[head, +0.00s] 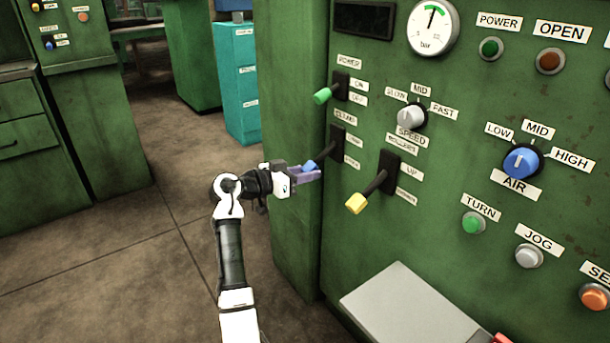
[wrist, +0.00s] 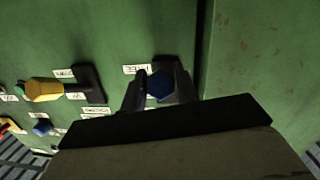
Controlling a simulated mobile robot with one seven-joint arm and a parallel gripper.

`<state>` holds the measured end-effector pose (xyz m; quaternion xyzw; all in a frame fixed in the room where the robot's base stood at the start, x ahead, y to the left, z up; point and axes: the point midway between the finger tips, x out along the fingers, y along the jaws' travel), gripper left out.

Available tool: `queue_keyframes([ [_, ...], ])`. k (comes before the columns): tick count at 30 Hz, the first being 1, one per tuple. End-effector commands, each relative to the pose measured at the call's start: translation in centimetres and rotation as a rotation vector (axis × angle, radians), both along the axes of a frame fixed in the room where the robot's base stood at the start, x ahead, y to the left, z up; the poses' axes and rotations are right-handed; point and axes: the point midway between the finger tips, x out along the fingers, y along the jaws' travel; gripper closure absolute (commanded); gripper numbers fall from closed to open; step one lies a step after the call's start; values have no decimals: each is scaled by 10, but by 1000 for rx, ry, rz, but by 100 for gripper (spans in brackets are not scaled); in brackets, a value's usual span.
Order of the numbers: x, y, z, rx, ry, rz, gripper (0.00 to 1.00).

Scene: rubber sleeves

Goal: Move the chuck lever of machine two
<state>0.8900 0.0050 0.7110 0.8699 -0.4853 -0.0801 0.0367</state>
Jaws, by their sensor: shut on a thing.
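On the green machine panel in front of me is a lever with a blue knob (head: 310,165) on a black slotted plate (head: 338,142). The label above it is too blurred to read for sure. My gripper (head: 305,174) reaches it from the left and is shut on the knob. In the wrist view the blue knob (wrist: 160,84) sits between the two fingers (wrist: 158,90). The fingers partly hide the lever's stem and plate there.
A green-knobbed power lever (head: 322,96) is just above, and a yellow-knobbed lever (head: 356,203) is close to the lower right. A grey speed dial (head: 411,116) is at the upper right. A grey box (head: 410,308) juts out below. The floor at left is clear.

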Motion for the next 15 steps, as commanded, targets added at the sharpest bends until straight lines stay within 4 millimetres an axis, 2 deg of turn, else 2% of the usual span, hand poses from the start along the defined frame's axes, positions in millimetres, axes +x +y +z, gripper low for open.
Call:
queue_keyframes([
  [8,1,-1,-1,-2,2,1,100],
  [9,1,-1,-1,-2,2,1,69],
  [14,1,-1,-1,-2,2,0,48],
  [15,1,-1,0,-2,1,0,48],
])
